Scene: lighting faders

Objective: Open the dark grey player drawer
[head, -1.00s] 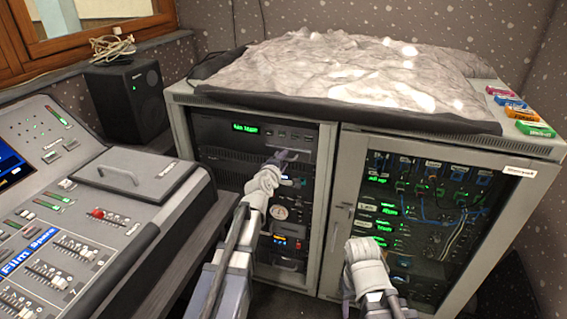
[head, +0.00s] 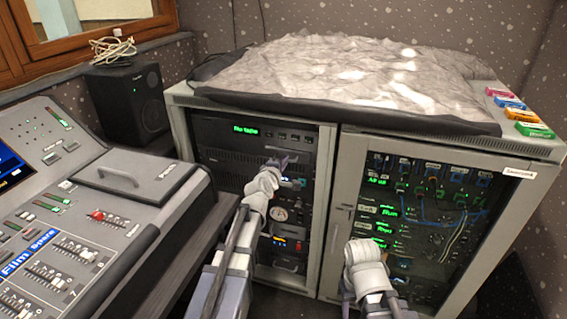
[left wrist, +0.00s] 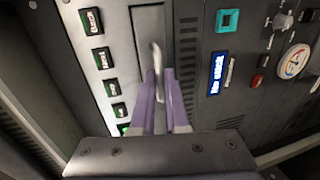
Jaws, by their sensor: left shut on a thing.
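The dark grey player drawer (left wrist: 146,72) shows in the left wrist view as a narrow front panel with a pale bar handle (left wrist: 156,62). In the head view it lies in the upper part of the left rack bay, largely behind my left gripper (head: 281,163). The purple fingers of my left gripper (left wrist: 160,88) are shut on the handle from both sides. I cannot tell whether the drawer front stands out from the rack. My right arm is at the lower right, in front of the rack's right door, and its fingers do not show.
The rack cabinet (head: 331,215) has a right door with cables behind it. Grey crumpled material (head: 350,75) lies on top, with coloured blocks (head: 535,130) at its right. A mixing console (head: 150,178) stands close on the left, with a speaker (head: 128,102) behind it.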

